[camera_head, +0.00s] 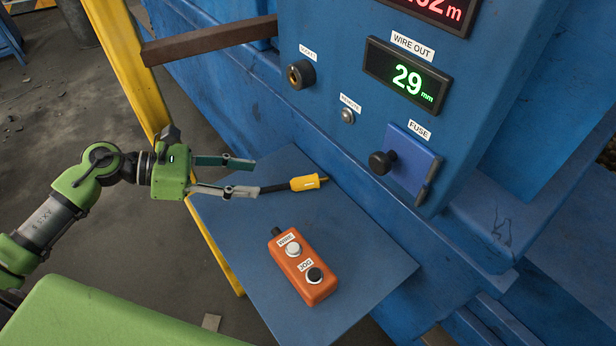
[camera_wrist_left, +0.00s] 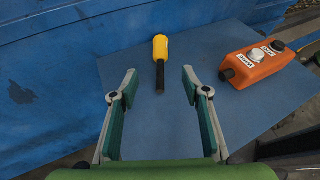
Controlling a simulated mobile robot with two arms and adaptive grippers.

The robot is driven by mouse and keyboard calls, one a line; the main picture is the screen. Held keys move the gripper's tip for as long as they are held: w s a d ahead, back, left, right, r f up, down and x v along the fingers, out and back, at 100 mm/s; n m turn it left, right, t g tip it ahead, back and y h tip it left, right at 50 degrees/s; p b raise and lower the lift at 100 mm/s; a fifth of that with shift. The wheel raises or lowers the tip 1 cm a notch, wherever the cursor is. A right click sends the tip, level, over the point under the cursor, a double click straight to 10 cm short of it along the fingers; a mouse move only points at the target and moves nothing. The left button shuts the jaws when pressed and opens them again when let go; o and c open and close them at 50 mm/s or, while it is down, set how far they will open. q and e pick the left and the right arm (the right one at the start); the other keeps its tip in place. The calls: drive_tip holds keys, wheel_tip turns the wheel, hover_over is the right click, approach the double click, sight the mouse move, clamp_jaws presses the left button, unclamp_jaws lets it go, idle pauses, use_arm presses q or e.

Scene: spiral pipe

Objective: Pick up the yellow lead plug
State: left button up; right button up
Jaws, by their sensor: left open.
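The yellow lead plug (camera_head: 305,183) lies on the blue shelf (camera_head: 345,262), its black lead end pointing left toward my left gripper. My left gripper (camera_head: 256,177) is open and empty, with its fingertips just short of the plug in the head view. In the left wrist view the plug (camera_wrist_left: 160,48) stands ahead of the two spread fingers (camera_wrist_left: 159,84), roughly midway between them, with its black tail (camera_wrist_left: 160,78) toward me. The plug is outside the jaws' grip. My right gripper is in neither view.
An orange control box (camera_head: 303,267) with a white and a black button lies on the shelf, nearer the front. The blue panel behind carries a socket (camera_head: 300,74), a fuse knob (camera_head: 382,162) and a green "29" display (camera_head: 407,77). A yellow post (camera_head: 128,62) stands behind my left arm.

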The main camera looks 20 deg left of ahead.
sight(294, 181)
use_arm(q)
drive_tip(key=p+x, duration=0.1)
drive_tip(key=x, duration=0.4)
drive_tip(key=shift+w+d+p, duration=0.15)
drive_tip(key=shift+d+p, duration=0.2)
drive_tip(key=shift+w+d+f, duration=0.1)
drive_tip(key=shift+w+d, duration=0.05)
drive_tip(key=shift+d, duration=0.15)
drive_tip(key=shift+w+d+f, duration=0.1)
drive_tip(key=shift+d, duration=0.05)
drive_tip(key=p+x, duration=0.3)
drive_tip(key=x, duration=0.1)
drive_tip(key=shift+d, duration=0.2)
drive_tip(key=shift+w+d+f, duration=0.15)
drive_tip(key=shift+w+d, duration=0.05)
drive_tip(key=shift+d, duration=0.15)
drive_tip(key=shift+a, duration=0.1)
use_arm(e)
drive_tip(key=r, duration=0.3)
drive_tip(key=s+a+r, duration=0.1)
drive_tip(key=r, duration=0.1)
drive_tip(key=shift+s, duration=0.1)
use_arm(q)
clamp_jaws()
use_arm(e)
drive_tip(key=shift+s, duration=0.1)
